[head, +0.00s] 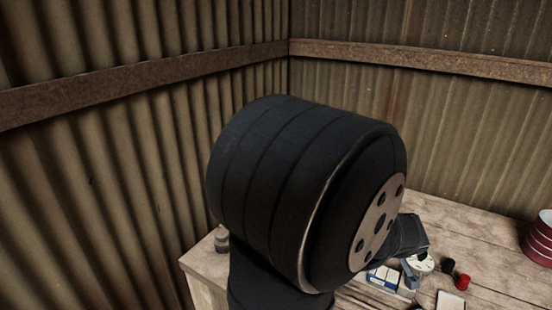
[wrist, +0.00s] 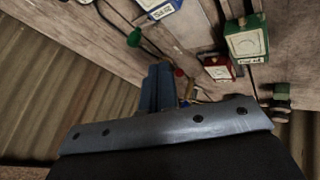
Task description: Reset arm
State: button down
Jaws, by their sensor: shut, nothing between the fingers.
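My gripper (wrist: 158,88) shows in the wrist view as blue-grey fingers beyond a grey bar with screws. The fingers are shut and hold nothing. They point over a wooden table with small boxes on it, and I see no contact with any of them. In the head view my own large black arm joint fills the middle and hides much of the table. I cannot make out the fingertips clearly there.
The wooden table (head: 478,232) carries a red can (head: 540,238), a small red piece (head: 463,281) and a pale tile (head: 450,300). In the wrist view lie a green box (wrist: 247,38), a red box (wrist: 218,67) and a blue-and-white box (wrist: 158,8). Corrugated walls meet behind.

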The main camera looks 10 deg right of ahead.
jog(key=x, duration=0.9)
jog(key=shift+w+d+f, duration=0.15)
jog(key=shift+d+f, duration=0.05)
jog(key=shift+f, duration=0.05)
jog(key=shift+w+d+f, duration=0.1)
jog(key=shift+w+d, duration=0.3)
jog(key=shift+d, duration=0.2)
jog(key=shift+w+d+f, duration=0.1)
jog(key=shift+w+d, duration=0.35)
jog(key=shift+d, duration=0.2)
jog(key=shift+w+d, duration=0.25)
jog(key=shift+d, duration=0.15)
